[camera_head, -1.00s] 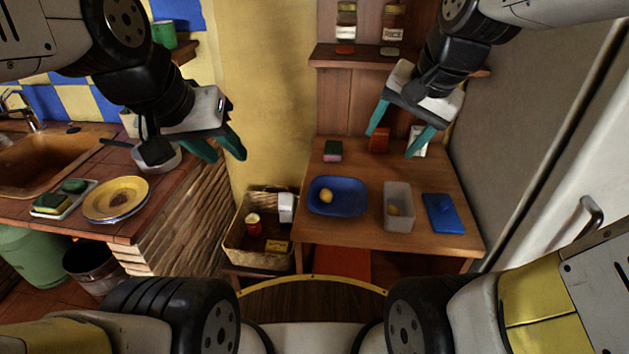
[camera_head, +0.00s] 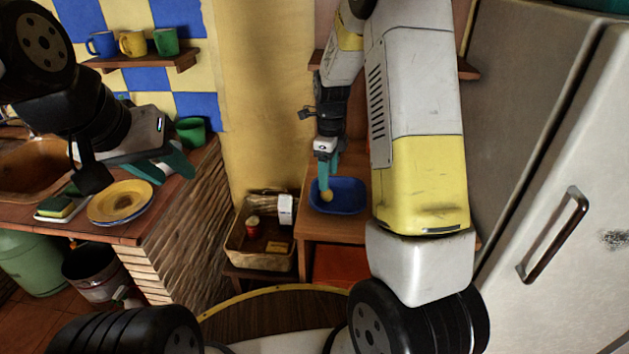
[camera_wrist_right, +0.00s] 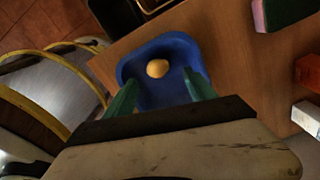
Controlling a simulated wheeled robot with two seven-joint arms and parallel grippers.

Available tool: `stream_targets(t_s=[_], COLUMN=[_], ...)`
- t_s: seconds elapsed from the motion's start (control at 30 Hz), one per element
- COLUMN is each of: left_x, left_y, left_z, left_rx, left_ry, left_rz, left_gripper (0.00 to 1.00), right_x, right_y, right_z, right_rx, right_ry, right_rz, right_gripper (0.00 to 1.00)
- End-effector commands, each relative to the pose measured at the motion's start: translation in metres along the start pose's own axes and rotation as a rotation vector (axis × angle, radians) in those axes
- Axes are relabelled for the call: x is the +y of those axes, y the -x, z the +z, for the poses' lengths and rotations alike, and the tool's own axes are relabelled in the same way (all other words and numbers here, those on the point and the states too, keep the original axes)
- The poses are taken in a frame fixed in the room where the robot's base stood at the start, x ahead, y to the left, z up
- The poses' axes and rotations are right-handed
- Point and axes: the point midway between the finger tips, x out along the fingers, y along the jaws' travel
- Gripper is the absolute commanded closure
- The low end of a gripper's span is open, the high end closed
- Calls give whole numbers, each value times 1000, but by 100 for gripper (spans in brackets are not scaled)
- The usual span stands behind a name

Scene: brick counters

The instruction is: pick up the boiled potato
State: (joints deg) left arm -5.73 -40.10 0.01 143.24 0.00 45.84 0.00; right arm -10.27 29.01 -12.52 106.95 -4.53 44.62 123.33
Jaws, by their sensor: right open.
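The boiled potato (camera_head: 327,195) is small, yellow and round, and lies in a blue tray (camera_head: 350,208) on the wooden table. In the right wrist view the potato (camera_wrist_right: 157,68) sits in the blue tray (camera_wrist_right: 180,45), ahead of and between my two green fingertips. My right gripper (camera_head: 327,178) points down over the tray, open and empty, with its fingers close to the potato in the head view. My left gripper (camera_head: 165,170) hangs at the left over the brick counter, away from the table; its fingers overlap in this view.
My right arm hides much of the table in the head view. A pink and green sponge (camera_wrist_right: 280,12) and a red box (camera_wrist_right: 308,72) lie right of the tray. A wicker basket (camera_head: 240,250) stands left of the table. Yellow plates (camera_head: 120,202) rest on the counter.

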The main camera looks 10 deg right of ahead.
Motion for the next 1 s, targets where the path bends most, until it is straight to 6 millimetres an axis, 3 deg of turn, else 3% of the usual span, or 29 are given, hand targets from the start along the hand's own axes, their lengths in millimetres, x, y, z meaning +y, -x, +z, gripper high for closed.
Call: stream_targets(t_s=[0.4,0.67,0.77,1.0], left_x=[0,0,0,0], left_y=[0,0,0,0], left_z=[0,0,0,0], left_rx=[0,0,0,0], left_ry=[0,0,0,0], left_rz=[0,0,0,0], left_gripper=[64,64,64,64], right_x=[4,4,4,4], right_y=[-54,-57,-57,-56], right_z=[2,2,2,2], right_rx=[0,-1,-1,-1], right_ry=[3,3,3,3], right_rz=[2,0,0,0], right_gripper=[36,36,51,99])
